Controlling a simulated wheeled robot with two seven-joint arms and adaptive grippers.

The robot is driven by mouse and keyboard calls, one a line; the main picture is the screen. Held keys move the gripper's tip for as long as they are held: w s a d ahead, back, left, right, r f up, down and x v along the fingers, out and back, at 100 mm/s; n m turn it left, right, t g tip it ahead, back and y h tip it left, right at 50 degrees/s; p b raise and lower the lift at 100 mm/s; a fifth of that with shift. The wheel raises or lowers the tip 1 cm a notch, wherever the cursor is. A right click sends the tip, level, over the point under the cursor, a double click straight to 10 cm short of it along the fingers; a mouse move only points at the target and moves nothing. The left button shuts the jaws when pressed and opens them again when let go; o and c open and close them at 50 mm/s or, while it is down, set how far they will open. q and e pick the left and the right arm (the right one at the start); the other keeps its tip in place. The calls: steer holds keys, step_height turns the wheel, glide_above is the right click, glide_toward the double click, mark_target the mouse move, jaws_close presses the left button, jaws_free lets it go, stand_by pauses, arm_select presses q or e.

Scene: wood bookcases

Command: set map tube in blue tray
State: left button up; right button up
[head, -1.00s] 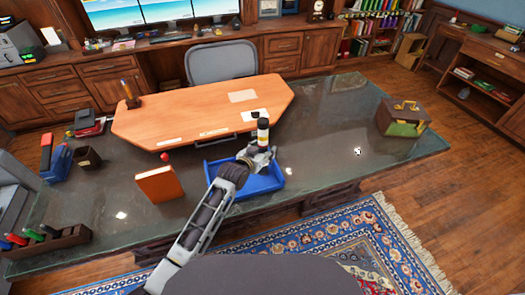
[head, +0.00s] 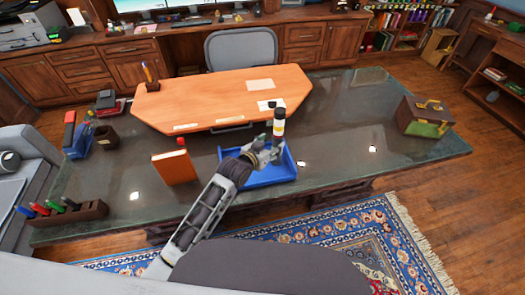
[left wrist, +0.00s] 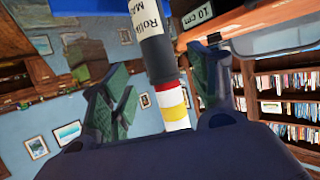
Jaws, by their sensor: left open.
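The map tube (head: 279,124) has a black cap, a white label and coloured bands. In the head view it stands about upright over the back right part of the blue tray (head: 280,178). Its lower end is partly hidden, so I cannot tell whether it rests on the tray floor. My left gripper (head: 268,152) is open at the tube's lower left, above the tray. In the left wrist view the tube (left wrist: 170,95) lies between the spread green-padded fingers, with gaps showing on both sides. My right gripper is not in view.
An orange book (head: 174,168) stands left of the tray. A wooden desk board (head: 215,98) lies behind it. A pen rack (head: 70,215) is at the far left, and a brown and green box (head: 424,117) at the right. The dark desktop right of the tray is clear.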

arm_select(q)
steer(key=shift+v, duration=2.8)
